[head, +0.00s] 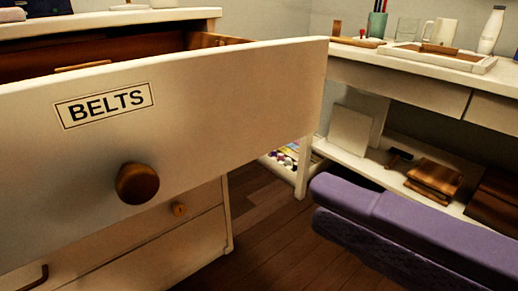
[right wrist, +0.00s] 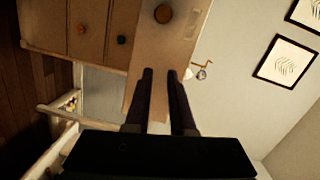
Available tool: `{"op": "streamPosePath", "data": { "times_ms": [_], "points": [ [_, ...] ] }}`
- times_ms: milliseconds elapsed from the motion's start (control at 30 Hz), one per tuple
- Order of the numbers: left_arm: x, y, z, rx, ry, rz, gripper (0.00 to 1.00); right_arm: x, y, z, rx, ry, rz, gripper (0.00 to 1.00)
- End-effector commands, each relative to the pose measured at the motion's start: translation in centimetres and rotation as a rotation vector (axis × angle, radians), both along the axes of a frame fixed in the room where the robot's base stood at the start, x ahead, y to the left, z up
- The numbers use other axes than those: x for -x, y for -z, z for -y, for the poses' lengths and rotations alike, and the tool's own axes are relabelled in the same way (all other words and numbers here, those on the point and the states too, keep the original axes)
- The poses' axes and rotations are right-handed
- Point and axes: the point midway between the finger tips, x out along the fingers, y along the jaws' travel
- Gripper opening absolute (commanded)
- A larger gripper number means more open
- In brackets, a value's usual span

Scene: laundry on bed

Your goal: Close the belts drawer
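The belts drawer (head: 240,110) stands pulled out in the head view, its cream front carrying a "BELTS" label (head: 105,105) and a round brown knob (head: 137,183). Part of its wooden inside shows behind the front. In the right wrist view a drawer front (right wrist: 166,45) with a round knob (right wrist: 163,13) lies beyond my right gripper (right wrist: 161,72). Its two dark fingers are apart, with nothing seen held between them. I cannot tell whether they touch the drawer front. I see no gripper in the head view; my left gripper is out of view.
A lower drawer with a small knob (head: 179,209) is below. A white desk (head: 400,83) with cups and a tray stands at the back right. A purple padded thing (head: 420,225) fills the lower right. Wooden floor (head: 270,225) shows between it and the drawers.

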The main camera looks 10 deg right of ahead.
Motion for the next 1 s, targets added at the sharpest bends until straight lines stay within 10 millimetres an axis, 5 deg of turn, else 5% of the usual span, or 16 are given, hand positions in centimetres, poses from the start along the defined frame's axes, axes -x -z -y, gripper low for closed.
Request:
{"op": "streamPosePath", "data": {
  "times_ms": [67, 167, 267, 533, 1000],
  "points": [
    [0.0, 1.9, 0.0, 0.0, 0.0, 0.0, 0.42, -0.6, 1.1, 1.1, -0.101, 0.06, -0.022, 0.12],
    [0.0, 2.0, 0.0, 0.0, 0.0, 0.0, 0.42, -1.2, 0.9, 1.8, -0.17, 0.102, -0.039, 0.01],
    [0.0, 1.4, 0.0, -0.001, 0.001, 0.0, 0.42, -1.8, 0.5, 1.7, -0.188, 0.114, -0.041, 0.0],
    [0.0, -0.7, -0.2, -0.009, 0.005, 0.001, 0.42, -5.7, 0.0, -1.1, -0.19, 0.11, -0.038, 0.0],
    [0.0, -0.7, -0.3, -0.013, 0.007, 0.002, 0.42, -12.2, 0.6, -5.5, -0.184, 0.11, -0.04, 0.0]
  ]
}}
